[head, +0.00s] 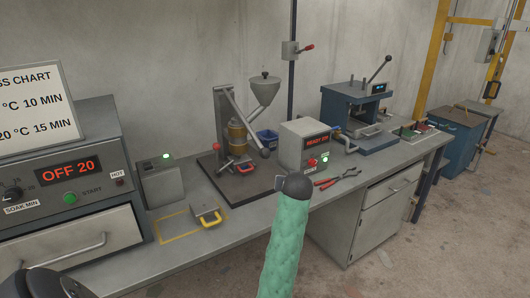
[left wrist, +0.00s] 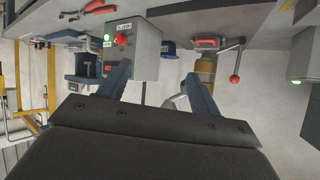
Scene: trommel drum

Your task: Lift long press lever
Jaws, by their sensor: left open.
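The blue press (head: 345,104) stands at the bench's right. Its long lever (head: 377,70) slants up to the right and ends in a black knob. A second press (head: 237,136) with a hopper stands mid-bench. A long grey bar (head: 242,117) on it slants down to the right; which lever the task names is not clear. In the left wrist view, upside down, my left gripper (left wrist: 160,92) is open and empty, with the hopper press and controller box beyond it, apart from both. My left gripper is not clear in the head view. My right gripper is not in view.
A controller box (head: 305,146), red pliers (head: 338,178) and a yellow-handled block (head: 206,216) sit on the bench. An oven (head: 60,180) fills the left. A green sleeved limb with a dark end rises in the foreground. Bare floor lies at the right.

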